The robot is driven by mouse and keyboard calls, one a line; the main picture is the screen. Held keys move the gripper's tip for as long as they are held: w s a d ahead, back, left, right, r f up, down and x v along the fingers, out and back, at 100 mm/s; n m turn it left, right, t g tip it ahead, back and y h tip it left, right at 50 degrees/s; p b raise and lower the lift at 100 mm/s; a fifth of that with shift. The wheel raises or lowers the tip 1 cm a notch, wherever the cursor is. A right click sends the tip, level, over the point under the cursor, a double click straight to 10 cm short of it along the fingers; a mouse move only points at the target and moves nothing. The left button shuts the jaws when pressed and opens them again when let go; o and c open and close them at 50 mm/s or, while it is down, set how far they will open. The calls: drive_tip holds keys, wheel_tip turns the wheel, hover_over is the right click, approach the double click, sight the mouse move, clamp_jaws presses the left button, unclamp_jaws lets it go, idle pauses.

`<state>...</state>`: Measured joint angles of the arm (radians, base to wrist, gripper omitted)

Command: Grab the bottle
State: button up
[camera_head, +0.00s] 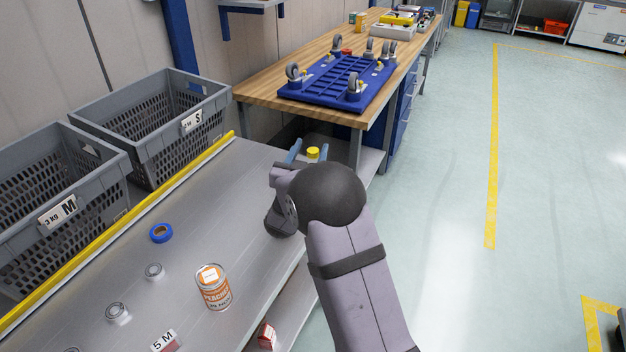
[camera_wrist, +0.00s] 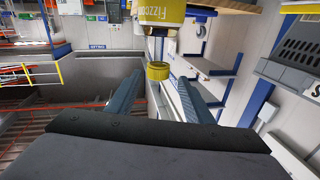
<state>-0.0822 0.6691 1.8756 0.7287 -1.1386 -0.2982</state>
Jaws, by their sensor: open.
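My gripper (camera_wrist: 160,86) is open, with a finger on each side of the cap's line. A gap shows between cap and fingers; I cannot tell how deep the bottle sits between them.
Grey crates (camera_head: 150,130) stand along the left. A wooden workbench (camera_head: 262,90) with a blue dolly (camera_head: 335,85) stands beyond my gripper.

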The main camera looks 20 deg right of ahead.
drive_tip(key=shift+s+a+f+g+h, duration=0.15)
drive_tip(key=shift+s+a+f+g, duration=0.05)
drive_tip(key=shift+s+f, duration=0.25)
drive_tip(key=shift+s+a+f+g+h, duration=0.2)
drive_tip(key=shift+s+f, duration=0.15)
drive_tip(key=shift+f, duration=0.2)
drive_tip(key=shift+p+x, duration=0.65)
drive_tip(key=shift+x, duration=0.75)
drive_tip(key=shift+p+x, duration=0.95)
drive_tip(key=shift+x, duration=1.35)
drive_tip(key=shift+c, duration=0.6)
drive_tip(key=shift+r, duration=0.1)
clamp_jaws()
